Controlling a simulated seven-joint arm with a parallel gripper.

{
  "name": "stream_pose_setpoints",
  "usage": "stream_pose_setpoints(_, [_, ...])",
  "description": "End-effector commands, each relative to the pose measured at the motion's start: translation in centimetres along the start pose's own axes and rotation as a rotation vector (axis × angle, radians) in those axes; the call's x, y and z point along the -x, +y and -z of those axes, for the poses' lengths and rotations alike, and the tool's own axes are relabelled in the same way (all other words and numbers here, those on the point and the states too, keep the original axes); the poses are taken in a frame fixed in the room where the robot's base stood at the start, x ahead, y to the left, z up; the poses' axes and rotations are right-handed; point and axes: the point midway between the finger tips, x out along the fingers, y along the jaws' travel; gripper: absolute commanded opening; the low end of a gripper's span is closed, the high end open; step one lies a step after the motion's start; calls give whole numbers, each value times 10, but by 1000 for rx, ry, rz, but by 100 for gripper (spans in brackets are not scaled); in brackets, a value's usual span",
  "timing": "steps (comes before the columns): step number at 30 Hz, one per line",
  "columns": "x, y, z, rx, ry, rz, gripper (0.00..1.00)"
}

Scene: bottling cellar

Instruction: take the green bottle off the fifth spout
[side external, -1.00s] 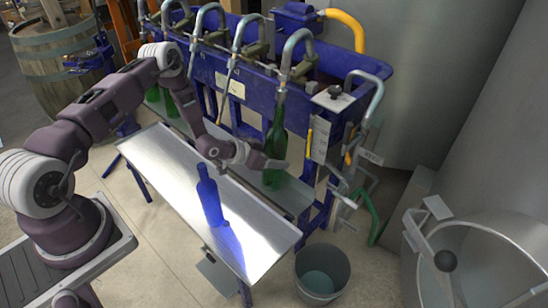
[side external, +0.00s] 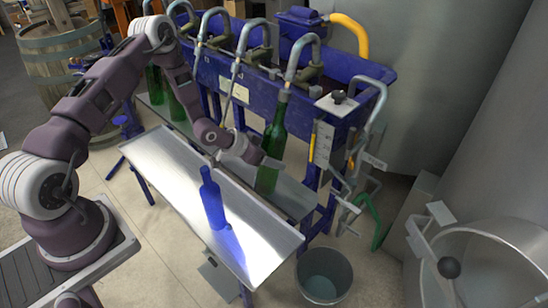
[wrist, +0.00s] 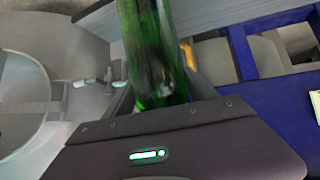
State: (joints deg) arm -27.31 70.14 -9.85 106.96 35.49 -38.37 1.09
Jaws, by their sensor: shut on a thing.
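The green bottle (side external: 274,135) is below the fifth spout (side external: 291,70), the nearest one in the side view. Its neck meets the spout's end; I cannot tell whether the tube is still inside. The bottle leans, with its base out toward the front and left. My gripper (side external: 268,162) is shut on the bottle's body, reaching it from the left.
A blue bottle (side external: 212,202) stands on the sloping metal table (side external: 165,165) in front. Other green bottles (side external: 154,85) stand by the far spouts. A bucket (side external: 325,277) is on the floor at front right. The blue filler trough (side external: 330,68) is behind.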

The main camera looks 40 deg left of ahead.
Motion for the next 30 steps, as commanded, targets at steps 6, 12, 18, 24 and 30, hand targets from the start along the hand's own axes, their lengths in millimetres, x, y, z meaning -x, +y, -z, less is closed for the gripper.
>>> stream_pose_setpoints(6, [14, 3, 1, 11, -51, -5, 0])
stream_pose_setpoints(12, [26, 6, -1, 22, -105, -11, 0])
stream_pose_setpoints(18, [29, 8, -10, 29, -134, -14, 0])
stream_pose_setpoints(24, [25, 8, -22, 29, -132, -13, 0])
stream_pose_setpoints(30, [20, 8, -34, 29, -132, -13, 0])
